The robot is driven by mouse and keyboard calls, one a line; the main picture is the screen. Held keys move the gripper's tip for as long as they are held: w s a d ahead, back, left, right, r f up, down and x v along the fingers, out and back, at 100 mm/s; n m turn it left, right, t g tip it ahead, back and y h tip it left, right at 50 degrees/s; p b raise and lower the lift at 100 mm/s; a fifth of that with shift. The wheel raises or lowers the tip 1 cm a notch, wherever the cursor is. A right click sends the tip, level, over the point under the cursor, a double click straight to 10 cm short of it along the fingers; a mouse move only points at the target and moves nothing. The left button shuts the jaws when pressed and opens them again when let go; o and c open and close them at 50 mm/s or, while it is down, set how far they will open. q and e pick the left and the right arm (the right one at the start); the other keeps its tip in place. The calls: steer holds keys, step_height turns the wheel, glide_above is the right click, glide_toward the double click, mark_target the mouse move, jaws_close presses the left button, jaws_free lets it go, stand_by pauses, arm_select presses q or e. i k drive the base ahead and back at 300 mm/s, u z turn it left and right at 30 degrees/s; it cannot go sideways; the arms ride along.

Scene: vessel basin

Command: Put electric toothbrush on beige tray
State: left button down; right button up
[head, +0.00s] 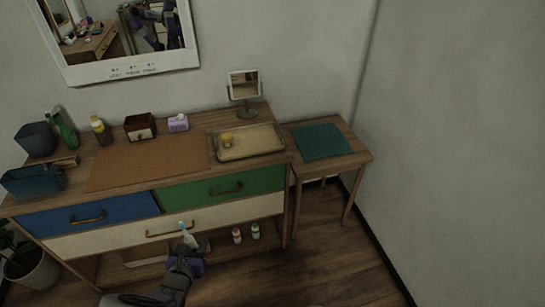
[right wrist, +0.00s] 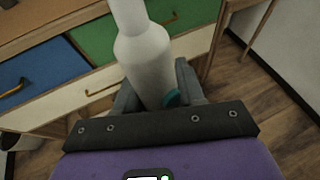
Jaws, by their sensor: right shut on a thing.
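My right gripper (head: 187,246) is in front of the dresser's cream drawer, below and left of the tray. It is shut on the electric toothbrush (head: 187,232), which is white and stands roughly upright in the jaws. In the right wrist view the toothbrush (right wrist: 148,55) fills the middle, its pale body between the grey fingers, with a teal patch near the right finger. My left gripper is not in view.
The dresser (head: 130,225) has blue, green and cream drawers with protruding handles. A side table (head: 355,153) with a teal cloth (head: 320,141) stands at right.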

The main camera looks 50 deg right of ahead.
mark_target(249, 141)
steer(key=z, duration=0.8)
steer(key=i, duration=0.2)
steer(key=z, duration=0.05)
